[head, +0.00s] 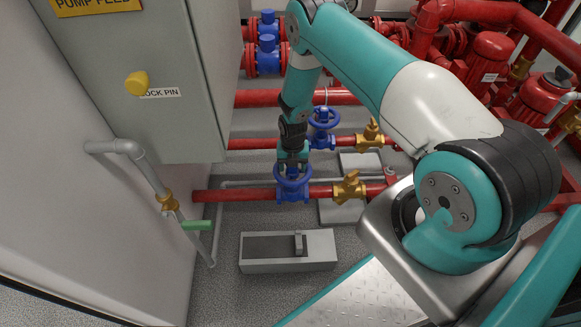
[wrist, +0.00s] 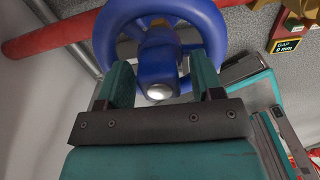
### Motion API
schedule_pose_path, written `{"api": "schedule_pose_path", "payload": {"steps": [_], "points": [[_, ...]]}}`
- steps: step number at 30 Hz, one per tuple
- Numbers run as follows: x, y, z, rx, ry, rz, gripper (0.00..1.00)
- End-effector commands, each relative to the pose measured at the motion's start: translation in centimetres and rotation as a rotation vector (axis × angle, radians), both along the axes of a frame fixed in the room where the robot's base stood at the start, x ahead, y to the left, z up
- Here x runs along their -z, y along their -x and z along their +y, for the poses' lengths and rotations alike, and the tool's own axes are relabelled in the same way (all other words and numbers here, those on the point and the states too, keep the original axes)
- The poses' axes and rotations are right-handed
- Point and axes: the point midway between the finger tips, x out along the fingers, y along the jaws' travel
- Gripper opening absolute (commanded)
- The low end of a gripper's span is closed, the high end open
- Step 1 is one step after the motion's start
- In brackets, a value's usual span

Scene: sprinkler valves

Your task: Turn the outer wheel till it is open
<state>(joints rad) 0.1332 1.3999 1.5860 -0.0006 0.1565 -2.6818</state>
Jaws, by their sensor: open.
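The nearer blue handwheel (head: 293,186) sits on a blue valve on the front red pipe, in the middle of the head view. A second blue handwheel (head: 323,116) stands farther back. My gripper (head: 293,158) is at the nearer wheel, coming from above and behind. In the wrist view, the wheel (wrist: 118,24) fills the top, with its hub and a silver nut (wrist: 159,91) in the middle. My gripper (wrist: 160,72) is open, one finger on each side of the hub, over the near part of the rim. Whether the fingers touch the rim cannot be told.
A grey cabinet (head: 150,70) with a yellow knob (head: 137,83) stands at the left. A green-handled lever (head: 196,225) is on a grey pipe there. A brass valve (head: 348,187) is right of the wheel. A grey box (head: 288,263) lies on the floor in front.

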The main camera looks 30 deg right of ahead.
Motion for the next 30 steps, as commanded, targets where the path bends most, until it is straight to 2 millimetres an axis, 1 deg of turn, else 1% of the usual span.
{"api": "schedule_pose_path", "payload": {"steps": [2, 5, 12, 15, 17, 30], "points": [[-0.5, 0.0, 0.0, 0.001, 0.001, -0.001, 0.6], [-1.8, 0.0, 0.0, 0.001, 0.001, -0.001, 0.6], [-5.7, 0.0, 0.0, 0.002, 0.001, -0.001, 0.6], [-6.9, 0.0, 0.0, 0.002, 0.001, 0.0, 0.6], [-7.2, 0.0, 0.0, 0.001, 0.001, 0.001, 0.6], [-6.9, 0.0, 0.0, 0.001, 0.001, 0.0, 0.6]]}}
